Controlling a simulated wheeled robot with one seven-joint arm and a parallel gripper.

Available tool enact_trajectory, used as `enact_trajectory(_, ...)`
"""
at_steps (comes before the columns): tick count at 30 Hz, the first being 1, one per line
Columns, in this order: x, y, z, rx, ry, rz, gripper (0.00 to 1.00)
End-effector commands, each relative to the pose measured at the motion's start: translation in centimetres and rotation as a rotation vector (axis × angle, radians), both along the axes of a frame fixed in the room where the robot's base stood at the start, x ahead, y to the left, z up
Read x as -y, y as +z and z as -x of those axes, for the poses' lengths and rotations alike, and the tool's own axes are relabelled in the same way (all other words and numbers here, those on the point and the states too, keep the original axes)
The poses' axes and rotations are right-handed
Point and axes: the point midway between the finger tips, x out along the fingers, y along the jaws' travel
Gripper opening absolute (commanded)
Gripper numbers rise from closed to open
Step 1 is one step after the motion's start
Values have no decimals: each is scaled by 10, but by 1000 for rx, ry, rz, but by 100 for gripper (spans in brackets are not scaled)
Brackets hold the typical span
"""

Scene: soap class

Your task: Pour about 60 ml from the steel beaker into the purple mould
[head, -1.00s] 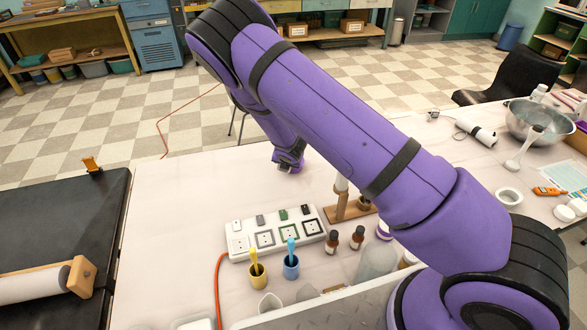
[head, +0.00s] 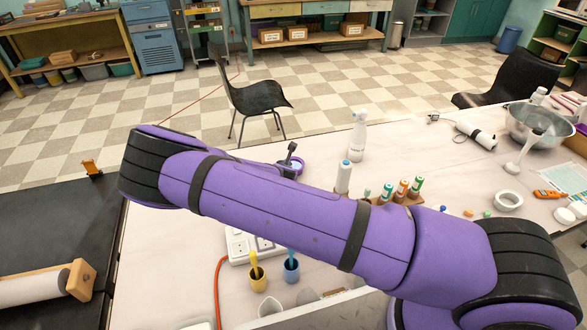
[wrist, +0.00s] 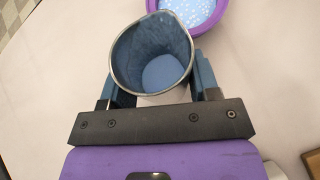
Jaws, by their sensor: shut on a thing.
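The steel beaker (wrist: 128,58) is in my gripper (wrist: 160,84) in the wrist view, with the fingers on both sides of it. I look into its open mouth; the inside looks blue, with a paler blue patch at the bottom. The purple mould (wrist: 222,22) is just beyond the beaker at the upper right, cut off by the frame edge. Pale blue matter with white specks shows inside it.

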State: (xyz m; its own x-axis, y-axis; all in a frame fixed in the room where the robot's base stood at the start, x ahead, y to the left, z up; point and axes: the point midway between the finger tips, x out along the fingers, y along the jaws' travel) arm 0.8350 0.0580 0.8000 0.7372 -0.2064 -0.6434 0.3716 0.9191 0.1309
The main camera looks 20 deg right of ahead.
Motion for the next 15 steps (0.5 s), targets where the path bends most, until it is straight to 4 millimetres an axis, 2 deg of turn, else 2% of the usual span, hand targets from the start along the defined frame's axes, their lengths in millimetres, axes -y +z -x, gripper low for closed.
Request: enact_trajectory(15, -9, -3, 9, 120, 2, 120, 28)
